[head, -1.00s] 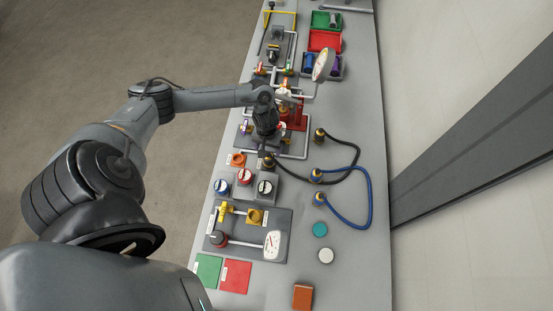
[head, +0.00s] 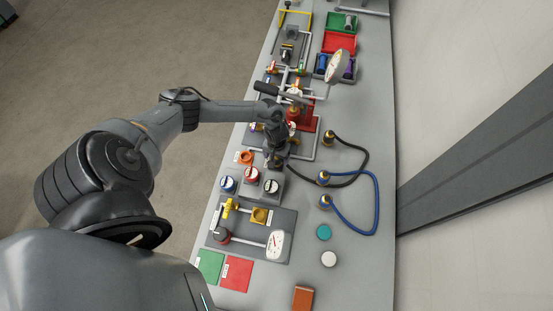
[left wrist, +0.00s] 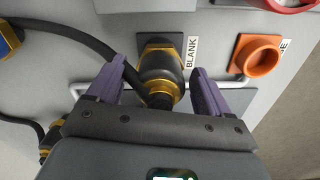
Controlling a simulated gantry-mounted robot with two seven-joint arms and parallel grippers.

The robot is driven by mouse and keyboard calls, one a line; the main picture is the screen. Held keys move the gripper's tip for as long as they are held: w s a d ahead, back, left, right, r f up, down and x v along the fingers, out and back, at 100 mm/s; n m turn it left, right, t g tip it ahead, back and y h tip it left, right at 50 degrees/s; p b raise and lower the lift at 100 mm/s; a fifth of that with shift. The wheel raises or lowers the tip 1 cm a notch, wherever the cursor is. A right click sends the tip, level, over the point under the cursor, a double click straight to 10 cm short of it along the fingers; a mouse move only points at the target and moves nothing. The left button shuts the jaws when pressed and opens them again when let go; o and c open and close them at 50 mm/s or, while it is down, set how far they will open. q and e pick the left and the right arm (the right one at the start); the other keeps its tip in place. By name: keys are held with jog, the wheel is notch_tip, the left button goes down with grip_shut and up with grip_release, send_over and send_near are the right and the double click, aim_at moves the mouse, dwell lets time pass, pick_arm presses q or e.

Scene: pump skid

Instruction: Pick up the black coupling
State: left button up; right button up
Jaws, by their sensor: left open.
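The black coupling (left wrist: 160,68), black with gold bands, sits at the socket labelled BLANK in the left wrist view. My left gripper (left wrist: 160,82) is open, with one purple finger on each side of the coupling. I cannot tell whether either finger touches it. In the head view my left gripper (head: 276,160) is low beside the small grey block, and it and the arm mostly hide the coupling. My right gripper is not in view.
An orange ring fitting (left wrist: 258,54) is just right of the coupling. A blue hose (head: 366,222) loops over the right side of the bench. A tall gauge (head: 338,66) and red pump (head: 305,120) stand behind.

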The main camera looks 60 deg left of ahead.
pick_arm(q)
jog(key=c, duration=1.3)
jog(key=shift+o, duration=0.2)
jog(key=shift+r, duration=0.1)
jog(key=shift+r, duration=0.7)
notch_tip(320, 180, up, 2)
jog(key=shift+r, duration=0.2)
jog(key=w+d+r, duration=0.5)
jog(key=d+r, duration=0.2)
jog(key=d, duration=0.3)
jog(key=shift+w+d, duration=0.15)
jog(key=shift+w, duration=0.1)
